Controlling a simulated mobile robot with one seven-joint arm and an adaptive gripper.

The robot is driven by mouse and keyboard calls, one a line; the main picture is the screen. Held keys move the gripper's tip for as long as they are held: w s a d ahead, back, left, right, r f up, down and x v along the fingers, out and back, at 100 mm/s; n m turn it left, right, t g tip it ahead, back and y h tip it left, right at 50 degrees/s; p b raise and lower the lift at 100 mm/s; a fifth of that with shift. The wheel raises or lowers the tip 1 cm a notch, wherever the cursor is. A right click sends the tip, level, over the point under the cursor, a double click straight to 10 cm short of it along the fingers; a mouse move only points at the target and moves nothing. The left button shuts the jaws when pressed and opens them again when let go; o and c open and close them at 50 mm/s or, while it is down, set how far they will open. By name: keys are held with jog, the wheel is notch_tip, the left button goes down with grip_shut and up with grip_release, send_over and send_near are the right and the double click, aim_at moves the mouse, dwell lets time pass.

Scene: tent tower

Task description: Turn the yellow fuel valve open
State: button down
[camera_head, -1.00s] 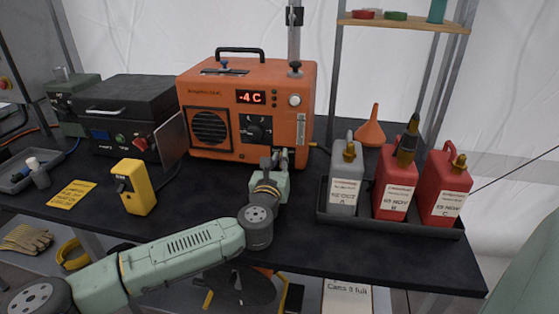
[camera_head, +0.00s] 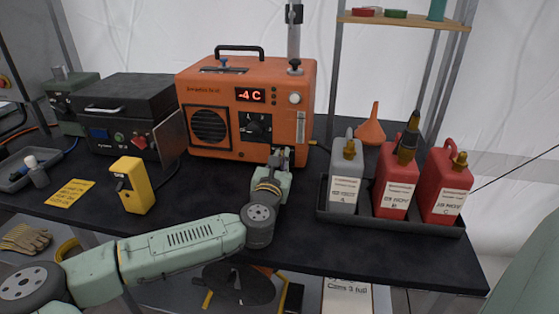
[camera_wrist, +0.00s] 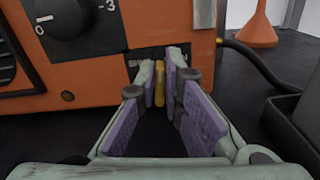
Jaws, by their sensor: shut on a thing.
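The orange heater (camera_head: 246,110) stands on the black table, with a display reading -4 C. The yellow fuel valve (camera_wrist: 159,83) shows in the wrist view as a small upright yellow handle low on the heater's front, beside a dark slot. My gripper (camera_wrist: 159,82) has its fingertips on either side of this handle and is shut on it. In the head view my gripper (camera_head: 279,158) is at the heater's lower right front, and the valve is hidden behind it. A dark knob (camera_wrist: 75,14) marked 0 and -3 is above and left in the wrist view.
A black tray (camera_head: 390,223) to the right holds a grey can (camera_head: 345,185) and two red cans. An orange funnel (camera_head: 372,127) stands behind them. A yellow box (camera_head: 133,187) is at left.

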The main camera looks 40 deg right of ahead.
jog(key=m, duration=0.2)
jog(key=m+b, duration=0.1)
jog(key=m, duration=0.1)
jog(key=shift+s+d+f, duration=0.15)
jog(key=shift+s+d, duration=0.05)
jog(key=shift+s+d+m+b, duration=0.15)
jog(key=shift+m+b, duration=0.6)
jog(key=shift+m, duration=0.95)
jog(key=c, duration=1.7)
grip_release()
jog(key=v, duration=1.2)
